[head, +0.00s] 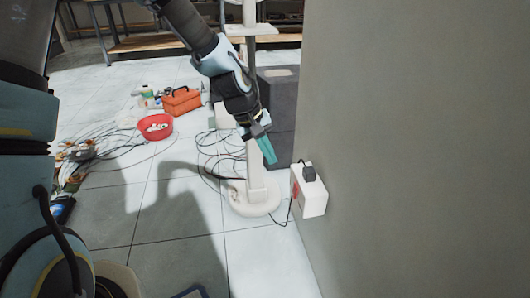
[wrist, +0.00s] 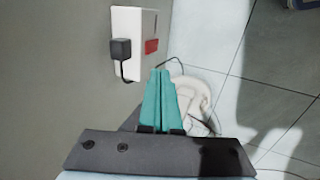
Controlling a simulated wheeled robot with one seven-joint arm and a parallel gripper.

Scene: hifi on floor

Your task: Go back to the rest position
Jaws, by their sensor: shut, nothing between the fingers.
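My gripper (head: 267,150) is shut and empty, its teal fingers pressed together and pointing down. In the head view it hangs in front of a white stand near the wall. The closed fingers also show in the wrist view (wrist: 159,75). A white box (head: 312,193) with a red part is on the wall, lower right of my gripper. A black plug (head: 309,173) sits in it with a black cord hanging down. In the wrist view the plug (wrist: 121,48) and box (wrist: 130,20) are left of the fingers, apart from them.
The white stand's round base (head: 250,200) is on the floor below my gripper. A dark grey cabinet (head: 280,110) stands behind it. Loose cables, a red bowl (head: 155,128) and an orange toolbox (head: 182,101) lie to the left. A grey wall (head: 420,150) bounds the right. Front floor tiles are mostly clear.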

